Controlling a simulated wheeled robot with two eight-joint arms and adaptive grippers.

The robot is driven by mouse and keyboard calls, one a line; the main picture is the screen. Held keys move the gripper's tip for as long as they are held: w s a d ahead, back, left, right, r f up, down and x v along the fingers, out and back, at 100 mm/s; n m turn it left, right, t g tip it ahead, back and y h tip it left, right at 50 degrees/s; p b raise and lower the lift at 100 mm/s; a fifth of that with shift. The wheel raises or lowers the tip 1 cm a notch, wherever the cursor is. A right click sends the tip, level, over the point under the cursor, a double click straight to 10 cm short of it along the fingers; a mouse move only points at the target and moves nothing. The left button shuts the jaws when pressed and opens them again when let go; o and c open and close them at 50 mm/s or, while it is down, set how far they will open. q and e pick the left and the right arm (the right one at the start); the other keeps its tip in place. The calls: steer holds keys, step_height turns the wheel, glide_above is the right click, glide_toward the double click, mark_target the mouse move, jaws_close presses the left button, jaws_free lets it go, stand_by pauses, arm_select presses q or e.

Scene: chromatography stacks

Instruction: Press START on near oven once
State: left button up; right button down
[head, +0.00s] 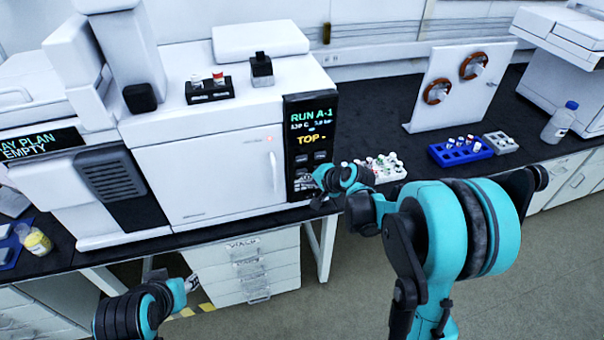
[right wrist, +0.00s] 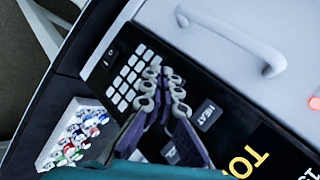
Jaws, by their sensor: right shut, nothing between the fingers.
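The near oven (head: 215,165) is a white cabinet with a door and a black control panel (head: 309,115) on its right edge. The panel display reads RUN A-1 and TOP in the head view. In the right wrist view, a keypad (right wrist: 125,80) and dark labelled buttons (right wrist: 207,115) show on the panel; their lettering is too small to read surely. My right gripper (right wrist: 164,80) is shut and empty, in front of the panel between keypad and buttons. I cannot tell whether it touches. My left arm (head: 140,310) is low at left; its fingers are not clear.
The oven's white door handle (right wrist: 235,40) juts out close to my right fingers. A vial tray (head: 385,175) sits beside the panel. A blue rack (head: 460,152) and a bottle (head: 560,122) stand farther right on the dark bench. Drawers (head: 245,265) are below.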

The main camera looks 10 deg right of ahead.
steer(key=shift+s+d, duration=0.1)
steer(key=shift+s, duration=2.3)
steer(key=s+r+n+h, duration=0.2)
steer(key=s+n, duration=0.3)
steer(key=s, duration=0.7)
steer(key=s+r+n+g+h, duration=0.1)
steer(key=s+r+n, duration=0.3)
steer(key=s, duration=0.7)
steer(key=shift+s+r+n+g+h, duration=0.15)
steer(key=shift+s+n+g+h, duration=0.2)
steer(key=shift+n+h, duration=0.35)
